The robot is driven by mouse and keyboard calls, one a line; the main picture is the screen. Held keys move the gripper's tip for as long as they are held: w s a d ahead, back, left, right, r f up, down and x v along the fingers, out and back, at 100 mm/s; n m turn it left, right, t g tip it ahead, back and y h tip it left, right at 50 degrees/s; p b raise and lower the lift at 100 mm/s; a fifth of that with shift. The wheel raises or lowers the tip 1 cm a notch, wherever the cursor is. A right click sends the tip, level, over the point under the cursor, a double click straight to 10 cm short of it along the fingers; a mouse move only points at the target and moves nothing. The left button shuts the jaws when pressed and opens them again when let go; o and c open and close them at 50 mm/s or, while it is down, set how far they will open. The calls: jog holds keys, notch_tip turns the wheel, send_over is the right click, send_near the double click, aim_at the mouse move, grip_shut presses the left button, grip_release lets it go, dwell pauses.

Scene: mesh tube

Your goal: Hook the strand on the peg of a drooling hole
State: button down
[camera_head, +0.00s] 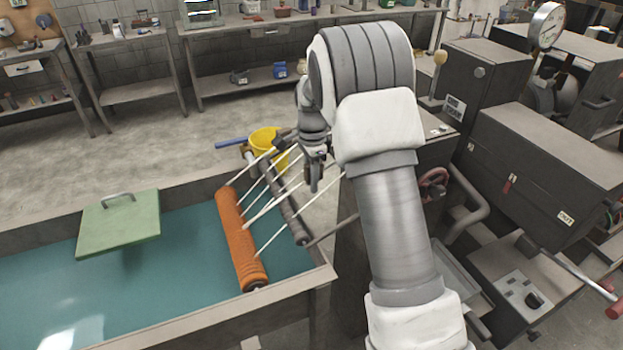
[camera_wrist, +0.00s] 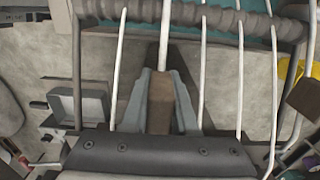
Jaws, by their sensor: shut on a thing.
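My gripper (camera_head: 314,182) hangs above the right end of the water trough, among several pale strands (camera_head: 270,193). The strands stretch from an orange ridged roller (camera_head: 240,242) past a dark grey bar (camera_head: 291,214) toward the right. In the wrist view my grey fingers (camera_wrist: 160,98) are closed around a brown piece (camera_wrist: 161,104), and one white strand (camera_wrist: 164,38) runs down to it between them. Other strands (camera_wrist: 202,70) pass on both sides. The bar also shows across the top (camera_wrist: 182,13). The die's holes and pegs cannot be made out.
A trough (camera_head: 160,338) of teal water lies at left, with a green handled panel (camera_head: 118,222) over it. A yellow bucket (camera_head: 268,143) stands behind the strands. A dark machine (camera_head: 545,165) fills the right side. Open floor lies behind the trough.

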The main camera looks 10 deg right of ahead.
jog(key=shift+f+b, duration=0.5)
jog(key=shift+f, duration=0.4)
dwell(0.6)
jog(key=c, duration=0.6)
grip_release()
